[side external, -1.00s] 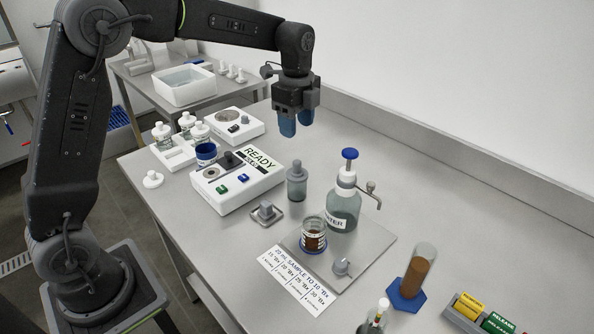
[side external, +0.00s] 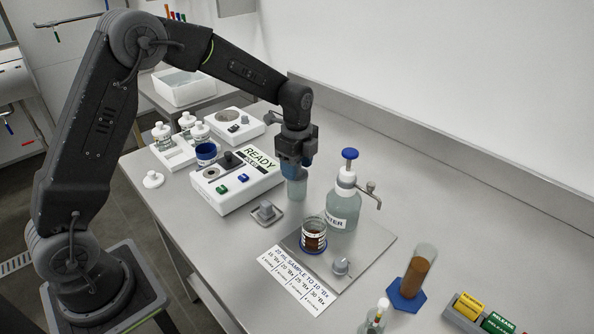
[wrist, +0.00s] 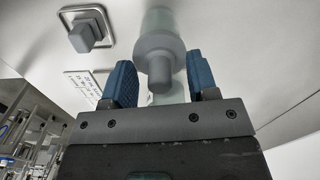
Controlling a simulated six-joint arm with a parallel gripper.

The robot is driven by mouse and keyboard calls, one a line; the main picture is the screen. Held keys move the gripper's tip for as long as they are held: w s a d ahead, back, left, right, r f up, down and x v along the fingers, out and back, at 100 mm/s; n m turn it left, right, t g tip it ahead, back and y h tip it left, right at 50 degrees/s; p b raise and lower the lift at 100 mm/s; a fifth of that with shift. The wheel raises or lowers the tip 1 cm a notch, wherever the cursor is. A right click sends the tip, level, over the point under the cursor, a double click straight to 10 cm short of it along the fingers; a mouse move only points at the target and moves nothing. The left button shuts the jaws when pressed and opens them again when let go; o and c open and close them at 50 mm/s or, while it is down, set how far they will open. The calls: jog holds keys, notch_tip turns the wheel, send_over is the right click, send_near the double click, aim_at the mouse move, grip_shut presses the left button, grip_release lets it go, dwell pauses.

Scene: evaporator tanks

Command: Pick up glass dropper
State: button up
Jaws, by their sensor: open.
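The glass dropper (side external: 297,190) stands upright in a small glass bottle with a grey top, behind the sample area and right of the READY device. My gripper (side external: 297,171) is right above it, with its blue fingers pointing down around its top. In the wrist view my gripper (wrist: 161,78) is open, with the dropper's grey bulb and collar (wrist: 158,55) between the two fingers. Gaps show on both sides of the bulb. The side external view hides the grey top behind the fingers.
The READY device (side external: 238,182) stands close at left. A WATER bottle (side external: 342,205) with a blue top stands close at right. A small metal block on a plate (side external: 267,212) and a beaker of brown liquid (side external: 313,236) are in front. The bench behind is clear.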

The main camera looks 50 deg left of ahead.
grip_shut()
dwell(0.4)
notch_tip(320, 180, up, 10)
jog(key=shift+r, duration=0.25)
dwell(0.3)
jog(key=shift+d, duration=0.1)
jog(key=s+d, duration=0.8)
jog(key=d, duration=0.6)
jog(key=shift+s+r, duration=0.15)
jog(key=shift+r, duration=0.3)
jog(key=shift+a, duration=0.1)
